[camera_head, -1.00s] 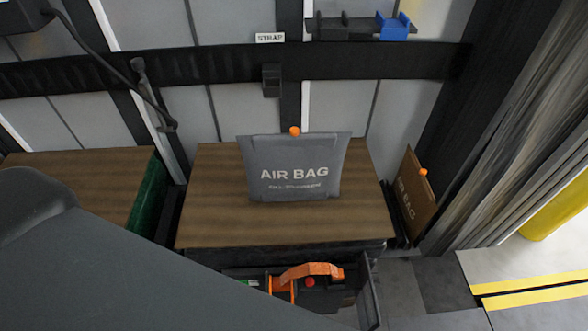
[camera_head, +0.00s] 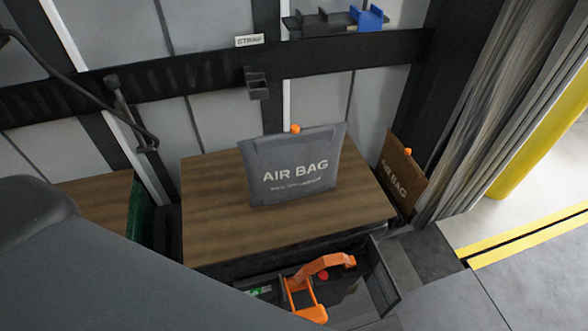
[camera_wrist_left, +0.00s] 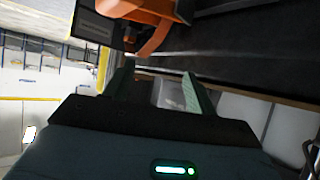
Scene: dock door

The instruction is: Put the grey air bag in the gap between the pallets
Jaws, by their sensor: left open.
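The grey air bag (camera_head: 295,165) with an orange valve cap stands upright, leaning slightly, on the wooden top of the middle pallet (camera_head: 215,205). A second wooden-topped pallet (camera_head: 95,200) with a green side is at the left. The narrow dark gap (camera_head: 168,225) lies between the two pallets, partly hidden by my arm. My left gripper (camera_wrist_left: 156,88) shows in the left wrist view, its fingers apart with nothing held. It is close to an orange handle and away from the air bag. My right gripper is in neither view.
A black bin (camera_head: 378,275) in front of the middle pallet holds an orange-handled tool (camera_head: 305,285). A brown air bag (camera_head: 402,172) stands at the pallet's right side. A black strap rail (camera_head: 190,75) crosses the back wall. Open floor (camera_head: 530,270) lies at the right.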

